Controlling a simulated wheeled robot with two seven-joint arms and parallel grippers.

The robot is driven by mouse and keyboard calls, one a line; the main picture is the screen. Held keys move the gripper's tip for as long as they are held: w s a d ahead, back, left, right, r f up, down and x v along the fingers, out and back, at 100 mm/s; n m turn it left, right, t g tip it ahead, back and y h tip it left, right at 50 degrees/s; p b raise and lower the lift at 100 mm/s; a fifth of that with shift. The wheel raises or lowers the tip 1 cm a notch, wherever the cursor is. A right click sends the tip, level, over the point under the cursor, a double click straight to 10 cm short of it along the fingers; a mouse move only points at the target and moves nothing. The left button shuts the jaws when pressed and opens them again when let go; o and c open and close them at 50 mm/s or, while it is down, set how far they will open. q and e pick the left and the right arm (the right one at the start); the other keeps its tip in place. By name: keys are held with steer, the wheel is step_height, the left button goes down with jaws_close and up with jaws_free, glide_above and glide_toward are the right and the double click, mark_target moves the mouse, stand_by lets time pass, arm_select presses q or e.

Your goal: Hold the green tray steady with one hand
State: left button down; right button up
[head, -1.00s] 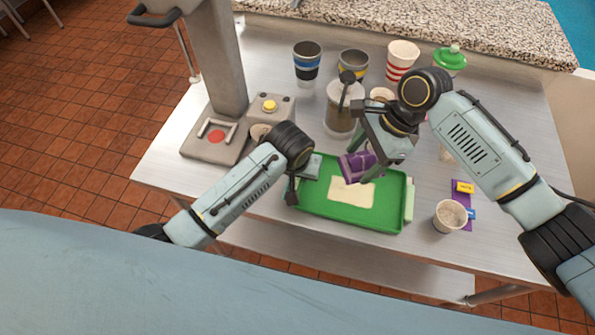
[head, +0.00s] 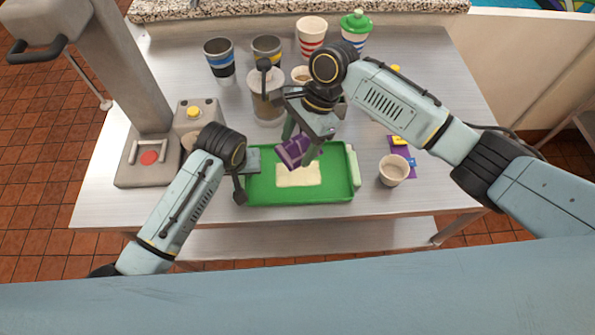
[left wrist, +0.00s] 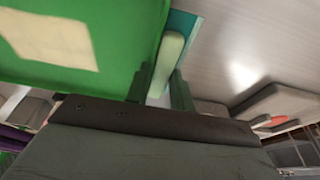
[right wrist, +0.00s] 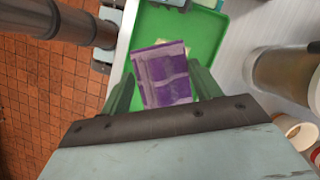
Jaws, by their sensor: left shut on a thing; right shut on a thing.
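The green tray (head: 338,184) lies on the metal table, with a pale cream sheet (head: 298,175) in it. My left gripper (head: 243,180) is at the tray's left end. In the left wrist view its fingers (left wrist: 160,88) are shut around the pale green handle (left wrist: 170,50) on the tray's edge. My right gripper (head: 302,150) is shut on a purple packet (head: 293,150) and holds it above the tray. The packet (right wrist: 163,75) is tilted in the head view and shows between the fingers in the right wrist view. The left fingertips are partly hidden in the head view.
A small cup (head: 393,170) stands right of the tray, by a purple card (head: 402,147). A lidded jar (head: 266,100) and several tall cups, one striped red (head: 311,36), stand behind. A grey machine (head: 148,160) with a red button is at the left. The table's front edge is close.

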glide_above(295, 180)
steer(key=w, duration=0.2)
steer(key=shift+s+d+f, duration=0.1)
steer(key=shift+d+f, duration=0.1)
steer(key=shift+f, duration=1.75)
steer(key=shift+d+f, duration=0.2)
steer(key=shift+f, duration=1.7)
steer(key=shift+f, duration=0.1)
steer(key=shift+f, duration=0.9)
steer(key=shift+w+a+r, duration=0.1)
steer(key=shift+w+a, duration=0.2)
steer(key=shift+w, duration=0.25)
steer(key=shift+s+d, duration=0.3)
steer(key=shift+s, duration=0.3)
steer(key=shift+s+d, duration=0.3)
steer(key=shift+s, duration=0.25)
